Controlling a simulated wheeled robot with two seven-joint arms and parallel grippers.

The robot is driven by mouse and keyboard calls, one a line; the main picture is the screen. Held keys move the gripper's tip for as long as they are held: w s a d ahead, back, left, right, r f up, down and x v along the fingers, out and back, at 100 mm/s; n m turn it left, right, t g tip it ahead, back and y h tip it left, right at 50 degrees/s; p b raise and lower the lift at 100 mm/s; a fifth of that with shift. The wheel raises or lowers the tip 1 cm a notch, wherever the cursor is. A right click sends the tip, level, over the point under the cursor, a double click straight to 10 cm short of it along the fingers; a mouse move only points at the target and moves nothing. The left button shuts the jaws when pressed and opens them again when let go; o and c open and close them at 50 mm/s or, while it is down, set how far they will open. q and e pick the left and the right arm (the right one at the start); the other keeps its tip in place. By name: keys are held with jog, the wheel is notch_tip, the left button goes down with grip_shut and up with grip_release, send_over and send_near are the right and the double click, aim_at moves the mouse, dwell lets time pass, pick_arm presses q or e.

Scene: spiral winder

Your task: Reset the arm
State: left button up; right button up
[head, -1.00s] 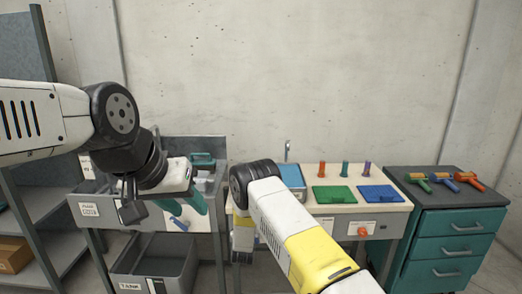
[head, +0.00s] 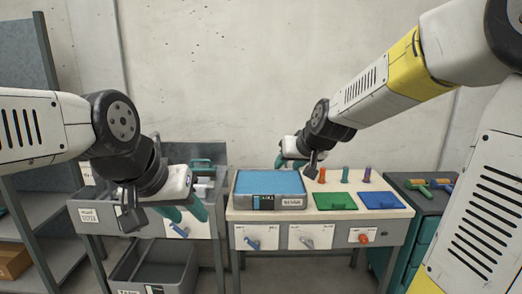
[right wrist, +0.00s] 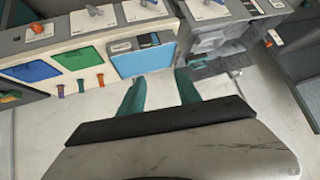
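My left gripper (head: 185,211) has teal fingers spread apart and empty. It hangs over the front of the grey bench on the left. My right arm comes in from the upper right, raised over the workbench. My right gripper (head: 282,160) is at the back of the workbench, above and behind the blue-topped tray (head: 270,183), partly hidden behind its own wrist. In the right wrist view the right gripper (right wrist: 160,91) has its teal fingers apart with nothing between them, and the tray (right wrist: 143,60) lies beyond them.
The workbench (head: 390,228) bears a green mat (head: 335,201), a blue mat (head: 381,200) and three upright pegs (head: 345,175). Its front has a blue lever (head: 252,241), a grey lever (head: 306,240) and a red knob (head: 364,239). A grey bin (head: 155,265) stands below left.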

jog(key=s+d+g, duration=0.1)
jog(key=s+d, duration=0.2)
jog(key=s, duration=0.9)
jog(key=s+d+m+g+h, duration=0.1)
jog(key=s+d, duration=0.2)
jog(key=s, duration=0.9)
jog(key=shift+d+g, duration=0.25)
jog(key=shift+g, duration=0.15)
jog(key=shift+r, duration=0.15)
jog(key=shift+c, duration=0.4)
jog(key=shift+d, duration=0.1)
